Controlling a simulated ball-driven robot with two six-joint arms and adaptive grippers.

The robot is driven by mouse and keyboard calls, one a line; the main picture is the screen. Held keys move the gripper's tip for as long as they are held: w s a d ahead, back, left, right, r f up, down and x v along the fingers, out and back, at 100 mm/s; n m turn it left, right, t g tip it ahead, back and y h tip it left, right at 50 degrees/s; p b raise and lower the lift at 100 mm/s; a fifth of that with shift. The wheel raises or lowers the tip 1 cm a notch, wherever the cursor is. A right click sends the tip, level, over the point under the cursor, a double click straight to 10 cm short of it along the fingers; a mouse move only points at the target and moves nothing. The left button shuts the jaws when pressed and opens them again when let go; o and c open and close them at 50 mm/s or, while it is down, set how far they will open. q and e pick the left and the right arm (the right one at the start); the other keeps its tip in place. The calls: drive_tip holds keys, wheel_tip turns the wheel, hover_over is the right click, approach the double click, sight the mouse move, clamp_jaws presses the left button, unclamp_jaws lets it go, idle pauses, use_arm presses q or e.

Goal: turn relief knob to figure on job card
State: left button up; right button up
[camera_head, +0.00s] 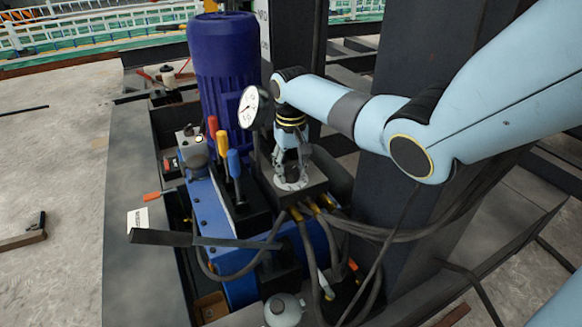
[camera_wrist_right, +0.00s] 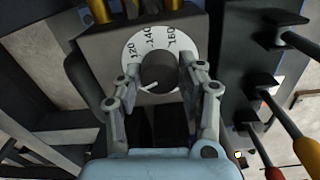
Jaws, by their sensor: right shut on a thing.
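The relief knob (camera_wrist_right: 158,72) is a dark round knob on a white dial (camera_wrist_right: 130,51) marked 120, 140 and 160. A short white pointer mark shows at the knob's lower left. My right gripper (camera_wrist_right: 159,70) has its fingers on both sides of the knob and is shut on it. In the head view the right gripper (camera_head: 291,168) points down onto the dial on the dark valve block (camera_head: 313,190). The job card (camera_head: 138,220) is a white card at the left of the power unit; its writing is too small to read. My left gripper is not in view.
A round pressure gauge (camera_head: 248,107) stands close to my right wrist. Red, orange and blue levers (camera_head: 234,163) rise left of the block. A blue motor (camera_head: 222,70) stands behind, a dark steel column (camera_head: 415,110) to the right. Hoses (camera_head: 307,245) run below the block.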

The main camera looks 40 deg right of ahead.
drive_tip(key=shift+r+n+p, duration=0.15)
drive_tip(key=shift+n+p, duration=0.5)
drive_tip(key=shift+n, duration=0.35)
drive_tip(key=n+p, duration=0.1)
drive_tip(key=n, duration=0.1)
drive_tip(key=shift+n, duration=0.4)
drive_tip(key=n+p, duration=0.1)
drive_tip(key=n, duration=0.2)
drive_tip(key=shift+n+p, duration=0.45)
drive_tip(key=shift+n, duration=1.25)
drive_tip(key=o, duration=1.2)
drive_tip(key=shift+c, duration=0.2)
drive_tip(key=shift+f, duration=0.2)
